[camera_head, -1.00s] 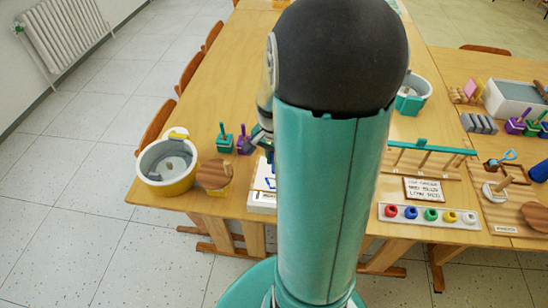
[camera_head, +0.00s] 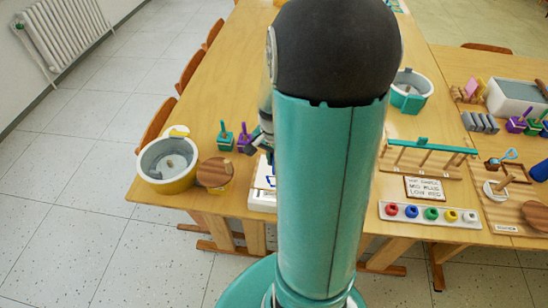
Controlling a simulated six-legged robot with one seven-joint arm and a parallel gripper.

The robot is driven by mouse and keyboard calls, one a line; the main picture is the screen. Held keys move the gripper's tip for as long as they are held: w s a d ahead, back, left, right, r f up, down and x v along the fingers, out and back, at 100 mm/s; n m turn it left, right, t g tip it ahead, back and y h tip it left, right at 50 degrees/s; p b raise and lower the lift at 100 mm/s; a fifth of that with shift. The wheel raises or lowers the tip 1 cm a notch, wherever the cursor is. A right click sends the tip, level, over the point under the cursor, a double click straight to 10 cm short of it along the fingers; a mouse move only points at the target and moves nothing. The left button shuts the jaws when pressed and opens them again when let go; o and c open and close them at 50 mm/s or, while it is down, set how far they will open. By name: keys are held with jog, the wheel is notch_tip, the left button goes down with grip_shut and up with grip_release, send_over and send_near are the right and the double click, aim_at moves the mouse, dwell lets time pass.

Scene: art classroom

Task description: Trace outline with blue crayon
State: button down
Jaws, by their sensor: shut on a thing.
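A white board or sheet (camera_head: 259,197) lies near the table's front edge, left of my arm. Blue outline lines (camera_head: 270,182) show on it; its right part is hidden behind my arm. My gripper (camera_head: 267,151) shows only partly at the left edge of my arm, just above and behind the sheet. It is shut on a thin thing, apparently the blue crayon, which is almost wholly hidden. I cannot tell whether the crayon's tip touches the sheet.
Left of the sheet are a round wooden piece (camera_head: 216,172), a yellow-and-white tub (camera_head: 168,180), a green holder (camera_head: 225,141) and a purple holder (camera_head: 244,143). On the right are a paint-pot tray (camera_head: 432,215), a lettered sign (camera_head: 426,189) and a teal-topped wooden rack (camera_head: 428,147).

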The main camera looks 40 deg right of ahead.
jog(key=shift+f, duration=0.85)
jog(key=shift+s+r, duration=0.1)
jog(key=shift+w+a, duration=0.45)
jog(key=shift+w, duration=0.1)
dwell(1.1)
notch_tip(320, 180, up, 4)
jog(key=shift+f, duration=0.1)
dwell(0.7)
